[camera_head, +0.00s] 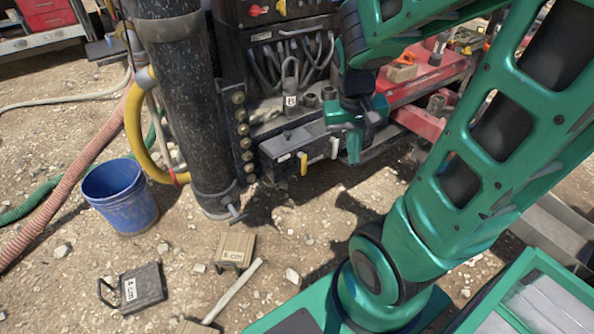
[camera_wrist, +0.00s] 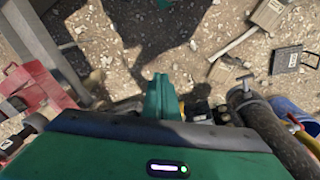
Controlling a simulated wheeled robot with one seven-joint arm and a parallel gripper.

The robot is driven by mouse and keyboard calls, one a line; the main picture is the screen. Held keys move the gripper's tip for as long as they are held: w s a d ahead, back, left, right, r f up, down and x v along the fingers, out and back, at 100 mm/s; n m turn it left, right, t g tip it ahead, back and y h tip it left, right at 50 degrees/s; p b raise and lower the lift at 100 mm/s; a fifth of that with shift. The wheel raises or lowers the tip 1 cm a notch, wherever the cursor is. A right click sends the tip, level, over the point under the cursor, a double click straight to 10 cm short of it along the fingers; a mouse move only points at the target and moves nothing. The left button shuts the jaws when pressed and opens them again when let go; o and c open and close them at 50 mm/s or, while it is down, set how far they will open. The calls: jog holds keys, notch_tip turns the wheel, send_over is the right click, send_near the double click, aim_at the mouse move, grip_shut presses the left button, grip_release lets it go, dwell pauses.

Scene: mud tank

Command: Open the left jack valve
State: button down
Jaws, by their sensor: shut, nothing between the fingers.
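A dark valve block (camera_head: 285,150) on the front of the machine carries a yellow lever (camera_head: 303,163) at left and a white lever (camera_head: 333,148) to its right. Both levers hang downward. No label shows which one is the left jack valve. My gripper (camera_head: 354,152) is shut and empty, just right of the white lever and apart from the yellow one; whether it touches the white lever cannot be told. In the wrist view, my shut fingers (camera_wrist: 160,97) point at the ground, and the levers cannot be made out there.
A thick black cylinder (camera_head: 185,90) with a T-handle at its foot stands left of the block. Red steel (camera_head: 425,75) lies right. Gravel before the block is mostly clear.

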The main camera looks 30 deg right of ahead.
aim_at(302, 163)
jog(key=w+a+f+n+t+h, duration=0.1)
jog(key=w+a+f+n+t, duration=0.1)
jog(key=w+f, duration=0.8)
jog(key=w+a+f+n+t+h, duration=0.2)
jog(key=w+a+f+n, duration=0.1)
jog(key=w+f, duration=0.7)
jog(key=w+a, duration=0.1)
jog(key=w, duration=0.1)
jog(key=shift+w+a+f+t+h, duration=0.3)
jog(key=shift+w+f, duration=0.05)
jog(key=shift+f, duration=0.05)
jog(key=shift+w+d+f, duration=0.65)
jog(key=shift+d+f, duration=0.7)
jog(key=shift+d, duration=0.1)
jog(key=shift+w+d+f, duration=0.7)
jog(key=shift+d+f, duration=0.6)
jog(key=shift+d, duration=0.1)
jog(key=shift+w+d+f, duration=0.65)
jog(key=shift+d+f, duration=0.7)
jog(key=shift+d, duration=0.1)
jog(key=shift+d, duration=0.2)
